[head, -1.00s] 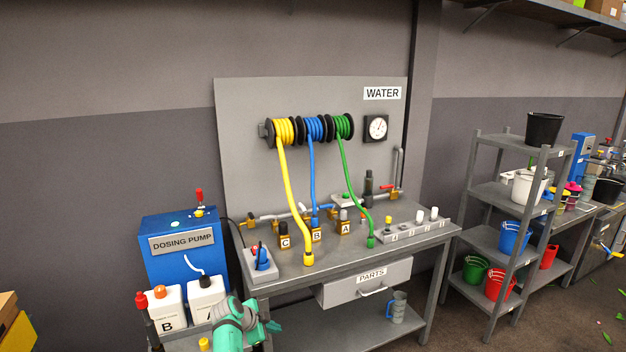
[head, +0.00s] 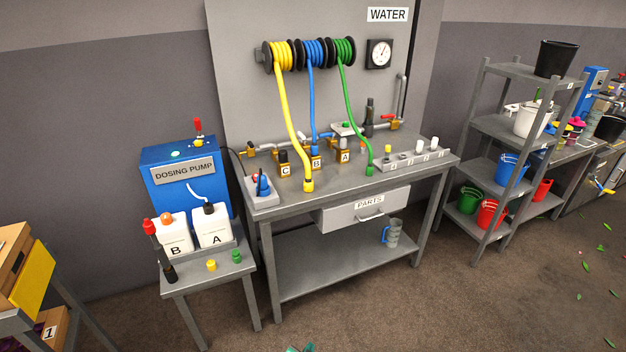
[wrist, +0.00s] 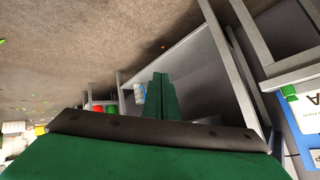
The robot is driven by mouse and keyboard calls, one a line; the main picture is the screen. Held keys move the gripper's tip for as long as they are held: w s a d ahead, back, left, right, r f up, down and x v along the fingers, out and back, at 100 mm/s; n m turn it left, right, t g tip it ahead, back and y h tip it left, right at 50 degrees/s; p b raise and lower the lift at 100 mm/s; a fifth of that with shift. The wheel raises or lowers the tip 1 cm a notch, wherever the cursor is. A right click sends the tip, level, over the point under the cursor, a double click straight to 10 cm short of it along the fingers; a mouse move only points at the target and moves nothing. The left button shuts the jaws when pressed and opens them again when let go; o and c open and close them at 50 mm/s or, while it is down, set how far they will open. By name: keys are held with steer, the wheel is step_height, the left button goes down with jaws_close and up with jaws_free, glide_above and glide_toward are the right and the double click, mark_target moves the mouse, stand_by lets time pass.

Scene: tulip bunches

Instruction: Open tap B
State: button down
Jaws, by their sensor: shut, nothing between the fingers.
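On the water bench, a brass block with a B label (head: 316,163) stands between the blocks labelled C (head: 284,168) and A (head: 344,158). The blue hose (head: 311,105) comes down to block B. A small blue part (head: 325,136) on the pipe behind may be its tap handle; it is too small to tell whether it is open or shut. In the wrist view, my gripper (wrist: 158,82) has its green fingers together with nothing between them, in the air apart from the bench. In the head view, only a teal sliver of my arm shows at the bottom edge.
The bench (head: 330,260) has a parts drawer (head: 362,210) in front. The dosing pump (head: 185,175) and a side table (head: 190,283) with bottles stand left. A shelf rack (head: 500,130) with buckets stands right.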

steer(key=s+d+r+n+t+y, duration=0.15)
steer(key=s+r, duration=0.25)
steer(key=s, duration=1)
steer(key=s+r+n+t+y, duration=0.1)
steer(key=s+r+n, duration=0.2)
steer(key=s, duration=1)
steer(key=s+r+n+t, duration=0.1)
steer(key=s+r, duration=0.7)
steer(key=r, duration=0.4)
steer(key=s+r+n+t, duration=0.2)
steer(key=s+r, duration=0.5)
steer(key=r, duration=0.5)
steer(key=shift+s+r, duration=0.15)
steer(key=shift+s, duration=0.2)
steer(key=shift+a, duration=0.1)
